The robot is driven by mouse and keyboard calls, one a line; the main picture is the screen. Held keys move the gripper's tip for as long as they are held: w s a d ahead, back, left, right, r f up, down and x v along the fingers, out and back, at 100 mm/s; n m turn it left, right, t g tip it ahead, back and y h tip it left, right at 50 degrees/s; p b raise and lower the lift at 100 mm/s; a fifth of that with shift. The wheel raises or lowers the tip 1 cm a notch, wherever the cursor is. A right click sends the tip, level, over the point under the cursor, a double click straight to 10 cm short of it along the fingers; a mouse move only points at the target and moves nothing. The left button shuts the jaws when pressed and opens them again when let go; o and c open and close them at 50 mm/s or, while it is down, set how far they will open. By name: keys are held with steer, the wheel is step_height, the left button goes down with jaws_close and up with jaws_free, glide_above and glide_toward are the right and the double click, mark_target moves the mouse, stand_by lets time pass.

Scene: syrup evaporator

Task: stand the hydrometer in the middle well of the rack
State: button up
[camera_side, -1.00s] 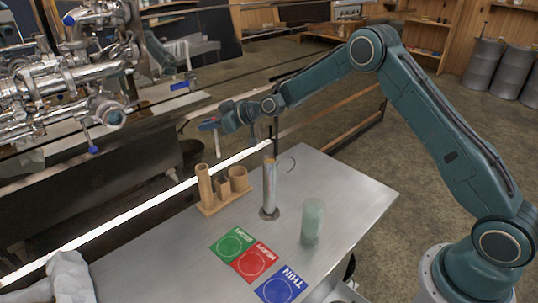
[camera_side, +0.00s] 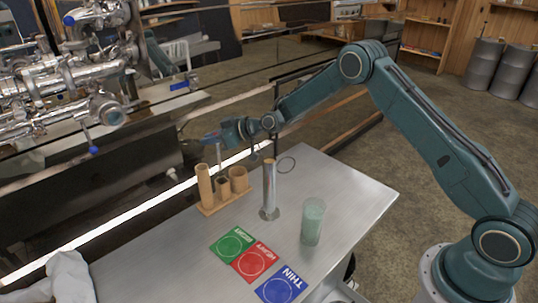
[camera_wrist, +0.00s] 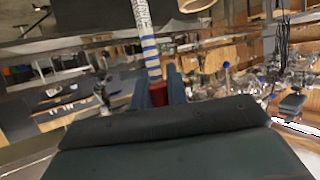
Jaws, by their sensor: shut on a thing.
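The wooden rack (camera_side: 210,211) stands at the table's far left edge with a tall tube (camera_side: 205,185), a short middle well (camera_side: 223,187) and a wider cup (camera_side: 239,178). My gripper (camera_side: 213,139) is above the rack and shut on the hydrometer. The hydrometer (camera_side: 219,156) hangs roughly upright, a thin pale rod, its lower end close to the middle well's mouth. I cannot tell whether its tip is inside. In the wrist view, my gripper (camera_wrist: 160,92) holds a red part, and the hydrometer (camera_wrist: 148,45) shows a scale and blue bands.
A metal cylinder (camera_side: 269,190) stands right of the rack. A glass of greenish liquid (camera_side: 313,223) is nearer the front. Green (camera_side: 232,244), red (camera_side: 254,262) and blue (camera_side: 281,286) cards lie in front. Shiny pipework (camera_side: 75,75) is at left.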

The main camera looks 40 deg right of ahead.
steer(key=shift+f, duration=0.55)
steer(key=o, duration=0.9)
steer(key=shift+f, duration=0.1)
steer(key=o, duration=1.3)
steer(key=shift+d, duration=0.1)
